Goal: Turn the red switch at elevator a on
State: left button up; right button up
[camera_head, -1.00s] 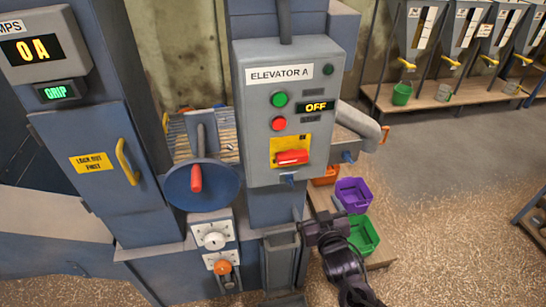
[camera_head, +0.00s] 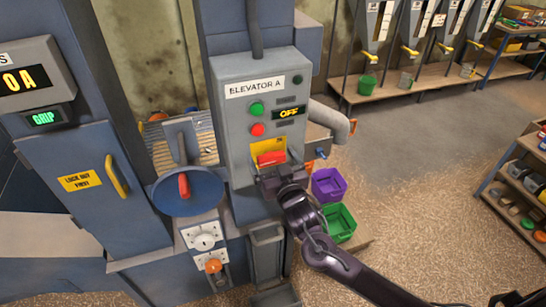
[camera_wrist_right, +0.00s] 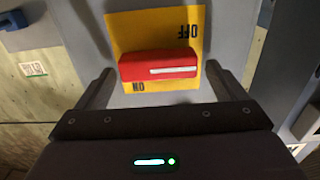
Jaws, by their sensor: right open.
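The red switch (camera_head: 271,158) sits on a yellow plate (camera_head: 268,146) low on the grey Elevator A box (camera_head: 234,108). The display (camera_head: 289,112) on the box reads OFF. In the right wrist view the red switch handle (camera_wrist_right: 158,66) lies crosswise with a white line on it, between the OFF and ON labels, which appear upside down. My right gripper (camera_head: 268,172) is open just in front of the switch. Its two fingers (camera_wrist_right: 159,88) stand on either side of the handle, apart from it. My left gripper is not in view.
Green (camera_head: 257,109) and red (camera_head: 257,129) buttons sit above the switch. Purple (camera_head: 328,186) and green (camera_head: 340,222) bins stand at the lower right. Open floor lies further right.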

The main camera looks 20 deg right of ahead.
jog(key=shift+w+d, duration=0.1)
jog(key=shift+c, duration=0.3)
jog(key=c, duration=0.9)
